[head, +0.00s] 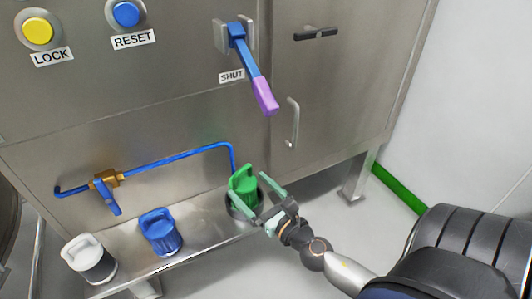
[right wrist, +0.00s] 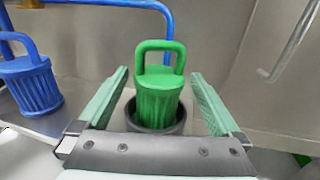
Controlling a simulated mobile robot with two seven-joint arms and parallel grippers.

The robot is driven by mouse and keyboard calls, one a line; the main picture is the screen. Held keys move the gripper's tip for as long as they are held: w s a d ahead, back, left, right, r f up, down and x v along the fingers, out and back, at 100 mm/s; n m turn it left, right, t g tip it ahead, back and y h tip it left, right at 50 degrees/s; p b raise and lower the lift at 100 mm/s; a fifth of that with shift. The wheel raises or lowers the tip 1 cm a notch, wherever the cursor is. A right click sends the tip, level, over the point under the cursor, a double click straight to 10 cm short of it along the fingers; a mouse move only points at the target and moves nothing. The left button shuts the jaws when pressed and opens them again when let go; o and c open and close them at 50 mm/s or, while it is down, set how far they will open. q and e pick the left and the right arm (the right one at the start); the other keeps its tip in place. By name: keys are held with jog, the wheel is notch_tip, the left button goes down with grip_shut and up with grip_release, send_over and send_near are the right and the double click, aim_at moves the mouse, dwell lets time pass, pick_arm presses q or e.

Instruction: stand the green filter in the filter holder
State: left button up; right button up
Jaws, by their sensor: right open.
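The green filter (head: 243,186) stands upright in the dark round filter holder (head: 233,211) at the right end of the steel shelf. In the right wrist view the green filter (right wrist: 159,92) has its loop handle on top, and its lower end is inside the dark ring of the holder (right wrist: 176,126). My right gripper (head: 262,195) is open, with one finger on each side of the filter and gaps to both; the right wrist view shows the spread fingers (right wrist: 161,88) too. The filter's bottom is hidden in the holder. My left gripper is not in view.
A blue filter (head: 160,233) and a white filter (head: 89,259) stand to the left on the steel shelf (head: 199,236). A blue pipe (head: 175,157) with a valve (head: 106,186) runs behind. A purple-ended lever (head: 263,95) and a door handle (head: 293,123) are above.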

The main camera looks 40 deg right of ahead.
jog(key=s+b, duration=0.1)
jog(key=s, duration=0.3)
jog(key=shift+s+a+f+b, duration=0.1)
jog(key=shift+f+b, duration=0.1)
jog(key=shift+b, duration=0.15)
jog(key=s+a+r+m+t+y, duration=0.1)
jog(key=s+a+r+m+y, duration=0.1)
jog(key=a+r+m+y, duration=0.8)
pick_arm(q)
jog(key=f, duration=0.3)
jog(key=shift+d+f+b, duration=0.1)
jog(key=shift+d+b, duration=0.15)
jog(key=shift+b, duration=0.05)
pick_arm(e)
jog(key=s+a+r+m+t+y, duration=0.1)
jog(key=s+a+r+m+y, duration=0.1)
jog(key=r+m, duration=0.4)
jog(key=s+a+r+m+t+y, duration=0.1)
jog(key=s+a+r+m+y, duration=0.2)
jog(key=a+r+m, duration=0.2)
notch_tip(320, 180, up, 2)
jog(key=m, duration=0.2)
jog(key=shift+s+a+m+t+y, duration=0.2)
jog(key=shift+s+m+t+y, duration=0.1)
jog(key=shift+t+y, duration=0.1)
